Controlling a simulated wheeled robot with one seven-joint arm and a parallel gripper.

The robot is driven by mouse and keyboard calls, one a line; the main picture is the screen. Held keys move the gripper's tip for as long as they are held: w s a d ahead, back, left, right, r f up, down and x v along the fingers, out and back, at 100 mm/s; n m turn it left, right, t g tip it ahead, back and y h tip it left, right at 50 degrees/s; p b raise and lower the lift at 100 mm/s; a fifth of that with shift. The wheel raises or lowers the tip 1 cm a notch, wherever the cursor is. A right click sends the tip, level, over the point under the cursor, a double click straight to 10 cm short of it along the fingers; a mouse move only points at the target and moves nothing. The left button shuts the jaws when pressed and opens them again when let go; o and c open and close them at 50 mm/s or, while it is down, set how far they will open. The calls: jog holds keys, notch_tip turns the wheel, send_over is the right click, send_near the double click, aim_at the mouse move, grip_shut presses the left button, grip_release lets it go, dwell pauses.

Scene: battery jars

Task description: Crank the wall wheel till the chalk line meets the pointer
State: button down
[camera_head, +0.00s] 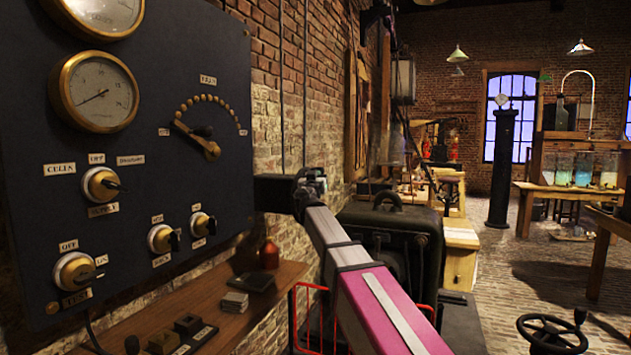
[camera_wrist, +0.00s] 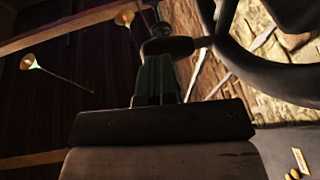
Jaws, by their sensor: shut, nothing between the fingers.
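In the wrist view my gripper (camera_wrist: 158,78) is shut and empty, its fingers close together. A dark curved rim with a spoke-like bar (camera_wrist: 233,62) fills the upper right, close to the fingers; it may be the wall wheel, but only part shows. A dark rounded piece lies by the fingertips; I cannot tell if they touch. In the head view my arm reaches to the wall just right of the dark panel (camera_head: 228,100), and its black end hides what is there. I cannot make out a chalk line or pointer.
The panel carries gauges (camera_head: 96,92), knobs and a lever on an arc of studs (camera_head: 198,138). A wooden shelf (camera_head: 235,318) with small items runs below. A black box (camera_head: 395,228) and red frame (camera_head: 300,318) stand near my arm. Another black handwheel (camera_head: 553,335) is lower right.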

jog(key=shift+w, duration=0.1)
jog(key=shift+w+d+r, duration=0.2)
jog(key=shift+w+r, duration=0.1)
jog(key=shift+w, duration=0.3)
jog(key=r+v, duration=0.1)
jog(key=v, duration=1.3)
jog(key=shift+s+r, duration=0.25)
jog(key=shift+r, duration=0.1)
